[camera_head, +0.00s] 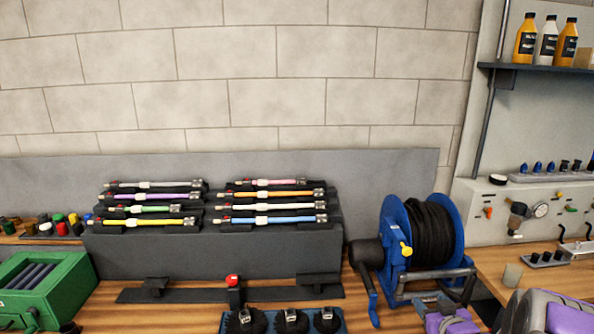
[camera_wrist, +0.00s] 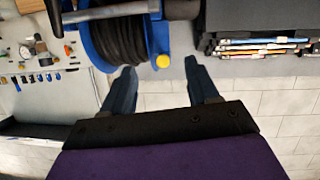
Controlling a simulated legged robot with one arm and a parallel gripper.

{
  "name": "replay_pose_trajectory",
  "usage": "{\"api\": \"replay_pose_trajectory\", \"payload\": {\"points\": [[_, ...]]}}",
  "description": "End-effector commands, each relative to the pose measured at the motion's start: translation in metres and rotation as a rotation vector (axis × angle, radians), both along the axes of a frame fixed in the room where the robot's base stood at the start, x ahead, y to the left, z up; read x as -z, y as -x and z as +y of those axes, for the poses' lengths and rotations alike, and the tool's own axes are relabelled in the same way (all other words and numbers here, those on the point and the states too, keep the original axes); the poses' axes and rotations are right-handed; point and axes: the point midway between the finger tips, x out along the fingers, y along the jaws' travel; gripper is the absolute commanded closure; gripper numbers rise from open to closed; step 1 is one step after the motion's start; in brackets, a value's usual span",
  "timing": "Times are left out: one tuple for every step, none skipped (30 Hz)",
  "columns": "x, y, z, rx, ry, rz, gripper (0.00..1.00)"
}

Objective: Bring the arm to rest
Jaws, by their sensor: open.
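My gripper (camera_wrist: 159,68) shows in the wrist view, its two blue-grey fingers spread apart with nothing between them. The wrist picture appears upside down. Beyond the fingers are the blue hose reel with black hose (camera_wrist: 120,40) and its yellow knob (camera_wrist: 163,61); no contact shows. In the head view, purple and grey parts of my arm (camera_head: 570,318) show at the bottom right, in front of the bench. The fingers cannot be made out clearly there.
The hose reel (camera_head: 425,235) stands on the bench, right of a dark rack (camera_head: 200,255) holding several coloured rods. Round black brushes (camera_head: 290,321) sit at the front. A green box (camera_head: 50,290) is at left. Bottles (camera_head: 548,40) stand on a shelf at upper right.

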Motion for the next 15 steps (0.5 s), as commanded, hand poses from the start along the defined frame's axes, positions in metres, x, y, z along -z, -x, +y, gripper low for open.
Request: {"api": "replay_pose_trajectory", "payload": {"points": [[-0.004, 0.003, 0.007, 0.01, 0.021, 0.052, 0.41], [-0.003, 0.007, 0.009, 0.021, 0.031, 0.093, 0.41], [-0.004, 0.013, 0.013, 0.037, 0.043, 0.143, 0.41], [-0.004, 0.018, 0.015, 0.047, 0.049, 0.179, 0.41], [-0.004, 0.023, 0.018, 0.059, 0.055, 0.217, 0.41], [-0.005, 0.031, 0.022, 0.074, 0.062, 0.266, 0.41], [-0.005, 0.038, 0.025, 0.086, 0.067, 0.303, 0.41], [-0.005, 0.045, 0.028, 0.096, 0.069, 0.338, 0.41], [-0.006, 0.055, 0.033, 0.11, 0.071, 0.387, 0.41], [-0.007, 0.063, 0.037, 0.12, 0.072, 0.424, 0.41], [-0.008, 0.071, 0.042, 0.129, 0.072, 0.458, 0.41], [-0.009, 0.083, 0.048, 0.141, 0.069, 0.507, 0.41], [-0.01, 0.093, 0.053, 0.15, 0.068, 0.543, 0.41], [-0.011, 0.103, 0.058, 0.158, 0.064, 0.579, 0.41], [-0.012, 0.116, 0.066, 0.166, 0.059, 0.626, 0.41]]}}
